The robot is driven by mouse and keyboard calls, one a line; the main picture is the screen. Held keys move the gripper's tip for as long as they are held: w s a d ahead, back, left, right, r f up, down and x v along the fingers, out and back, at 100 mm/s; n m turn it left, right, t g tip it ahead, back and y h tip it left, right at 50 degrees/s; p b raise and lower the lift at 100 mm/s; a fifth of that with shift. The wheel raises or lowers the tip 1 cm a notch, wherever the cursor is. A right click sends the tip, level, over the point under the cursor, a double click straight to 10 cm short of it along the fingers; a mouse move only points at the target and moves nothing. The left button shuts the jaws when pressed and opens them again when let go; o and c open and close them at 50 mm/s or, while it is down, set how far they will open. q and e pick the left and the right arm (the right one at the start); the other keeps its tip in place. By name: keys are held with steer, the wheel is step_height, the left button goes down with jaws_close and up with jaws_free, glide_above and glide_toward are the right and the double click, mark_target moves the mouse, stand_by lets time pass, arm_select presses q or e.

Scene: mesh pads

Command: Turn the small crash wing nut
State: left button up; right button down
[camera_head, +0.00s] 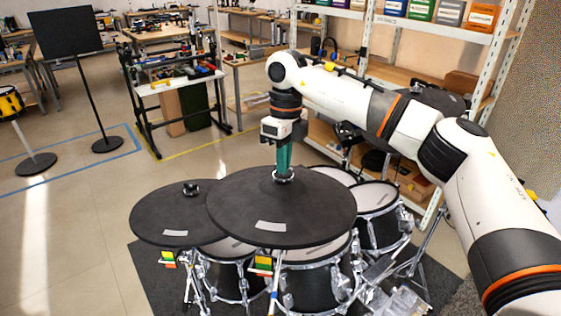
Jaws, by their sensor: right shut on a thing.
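A dark round cymbal (300,215) stands at the middle front, with a pale label on its near side. My right gripper (284,168) points straight down over its centre from above. Its green fingers are shut on the wing nut (284,178) on top of that cymbal. The fingers hide much of the nut, and its exact turn cannot be told. A second dark cymbal (165,217) to the left carries its own uncovered wing nut (191,189). I cannot read from any marking which cymbal is the small crash. My left gripper is not in view.
Drums (377,197) and chrome stands crowd below the cymbals, on a dark mat (150,268). A third cymbal (436,98) is partly behind my right arm. Shelving (470,30) stands behind. Open floor (80,230) lies to the left.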

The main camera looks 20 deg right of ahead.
steer(key=m+b, duration=0.1)
steer(key=m, duration=0.2)
steer(key=shift+r+m, duration=0.1)
steer(key=shift+m, duration=0.3)
steer(key=m+b, duration=0.1)
steer(key=m, duration=0.3)
steer(key=shift+m, duration=0.3)
steer(key=m, duration=0.4)
steer(key=shift+b, duration=0.35)
steer(key=shift+r+m+b, duration=0.1)
steer(key=shift+m+b, duration=0.2)
steer(key=shift+m, duration=1.7)
steer(key=c, duration=1.5)
jaws_free()
steer(key=shift+a, duration=0.15)
steer(key=shift+c, duration=0.2)
